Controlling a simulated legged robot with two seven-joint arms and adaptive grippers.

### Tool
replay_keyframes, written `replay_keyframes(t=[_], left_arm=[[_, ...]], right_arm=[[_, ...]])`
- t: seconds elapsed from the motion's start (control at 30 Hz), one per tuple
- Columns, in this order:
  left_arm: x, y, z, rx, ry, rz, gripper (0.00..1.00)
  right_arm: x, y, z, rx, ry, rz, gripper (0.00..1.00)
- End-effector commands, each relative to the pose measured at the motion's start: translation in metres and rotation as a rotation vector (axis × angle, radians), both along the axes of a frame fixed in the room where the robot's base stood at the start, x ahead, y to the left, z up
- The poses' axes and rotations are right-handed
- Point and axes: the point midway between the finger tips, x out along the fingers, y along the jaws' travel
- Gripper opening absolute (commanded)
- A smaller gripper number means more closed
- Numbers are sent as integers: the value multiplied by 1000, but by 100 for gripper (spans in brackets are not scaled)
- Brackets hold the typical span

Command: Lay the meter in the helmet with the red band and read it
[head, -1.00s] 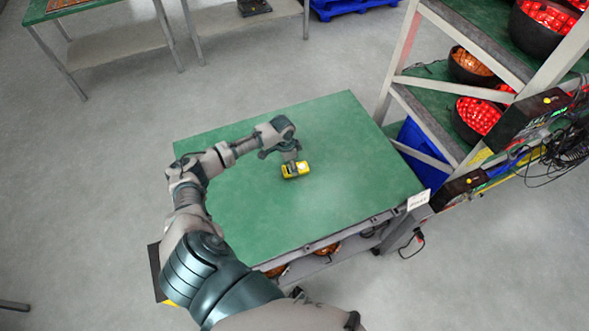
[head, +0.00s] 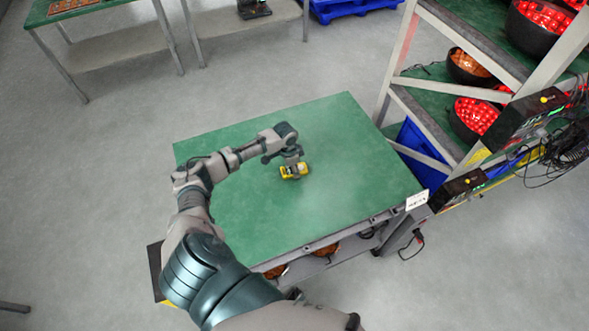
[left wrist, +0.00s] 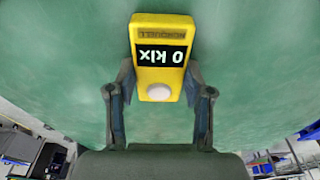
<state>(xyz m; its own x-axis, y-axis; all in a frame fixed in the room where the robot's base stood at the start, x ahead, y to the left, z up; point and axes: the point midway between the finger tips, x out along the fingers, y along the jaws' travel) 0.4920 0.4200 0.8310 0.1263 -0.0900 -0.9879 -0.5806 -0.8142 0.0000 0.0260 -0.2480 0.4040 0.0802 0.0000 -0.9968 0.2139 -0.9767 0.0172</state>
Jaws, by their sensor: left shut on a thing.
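The meter (head: 292,171) is a small yellow block at the green cart top, below my left gripper. In the left wrist view the meter (left wrist: 161,32) shows a dark display reading "0 klx", upside down in the picture, and a white dome. My left gripper (left wrist: 161,88) is shut on the meter, with one finger on each side of it; it also shows in the head view (head: 292,163). I cannot tell whether the meter touches the cart top. No red band can be made out. My right gripper is not in view.
The green cart top (head: 350,150) is otherwise clear. The rack (head: 405,80) stands close at its right, with control boxes and dangling cables (head: 570,140) on its near side. A blue bin (head: 420,150) is on the rack's floor level. Another table (head: 100,20) stands far left.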

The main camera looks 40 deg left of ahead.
Motion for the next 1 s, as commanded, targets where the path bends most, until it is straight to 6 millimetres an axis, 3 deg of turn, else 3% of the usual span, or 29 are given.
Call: replay_keyframes(t=[0.17,0.4,0.8,1.0], left_arm=[[-3,4,5,10,8,3,8],[-5,1,36,6,4,0,8],[-83,-70,45,8,4,-3,8],[-110,-95,48,4,4,-1,8]], right_arm=[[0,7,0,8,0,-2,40],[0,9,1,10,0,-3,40],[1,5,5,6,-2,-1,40],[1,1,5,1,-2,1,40]])
